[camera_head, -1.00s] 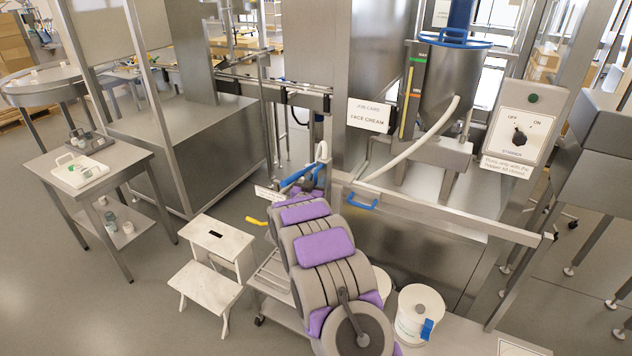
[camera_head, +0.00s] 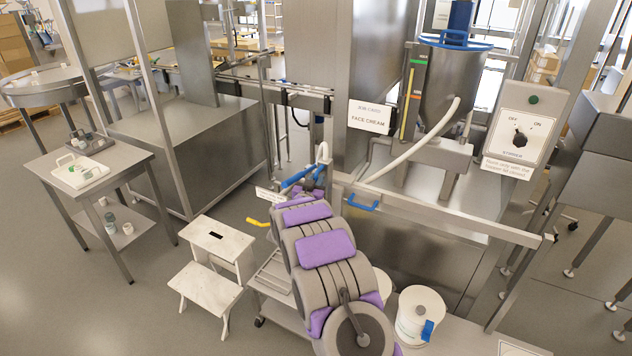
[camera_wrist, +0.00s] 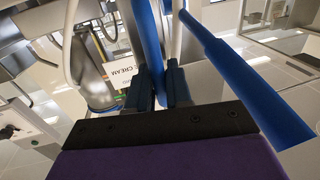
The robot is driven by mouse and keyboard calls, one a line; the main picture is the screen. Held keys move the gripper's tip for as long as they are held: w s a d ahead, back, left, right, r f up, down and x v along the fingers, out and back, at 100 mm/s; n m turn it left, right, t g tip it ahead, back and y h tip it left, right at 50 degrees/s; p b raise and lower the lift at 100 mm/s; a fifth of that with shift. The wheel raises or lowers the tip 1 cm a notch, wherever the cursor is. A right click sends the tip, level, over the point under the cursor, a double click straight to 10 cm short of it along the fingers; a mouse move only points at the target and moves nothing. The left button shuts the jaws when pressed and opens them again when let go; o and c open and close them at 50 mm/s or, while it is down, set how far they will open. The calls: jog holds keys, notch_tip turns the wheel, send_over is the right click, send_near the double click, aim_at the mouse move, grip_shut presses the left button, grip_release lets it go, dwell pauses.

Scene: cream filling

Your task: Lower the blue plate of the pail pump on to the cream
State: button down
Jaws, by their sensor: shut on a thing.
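My gripper (camera_wrist: 160,78) is shut on a blue upright bar (camera_wrist: 149,38) of the pail pump, which rises between its dark fingers in the wrist view. A second, thicker blue bar (camera_wrist: 252,82) slants past on the right. A white hose (camera_wrist: 177,35) runs beside the grip. In the head view my arm covers most of the pump; blue parts (camera_head: 298,178) and a white pipe end (camera_head: 323,152) show beyond my wrist. The blue plate and the cream cannot be made out in either view, so their spacing cannot be told.
A steel rail with a blue handle (camera_head: 363,203) stands right of my arm. A steel hopper (camera_head: 452,85) stands behind it. A white pail (camera_head: 422,312) with a blue clip is at lower right. A white step stool (camera_head: 212,255) stands left; open floor lies beyond.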

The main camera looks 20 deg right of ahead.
notch_tip(320, 180, down, 12)
jog(key=shift+s+f+p, duration=0.15)
jog(key=shift+p, duration=0.2)
dwell(0.4)
jog(key=shift+a+f, duration=0.1)
jog(key=c, duration=1.4)
grip_release()
jog(key=shift+f, duration=0.15)
jog(key=shift+o, duration=0.9)
jog(key=shift+w, duration=0.2)
jog(key=p+v, duration=0.2)
jog(key=v, duration=1.5)
jog(key=shift+s+r, duration=0.2)
jog(key=shift+s, duration=0.1)
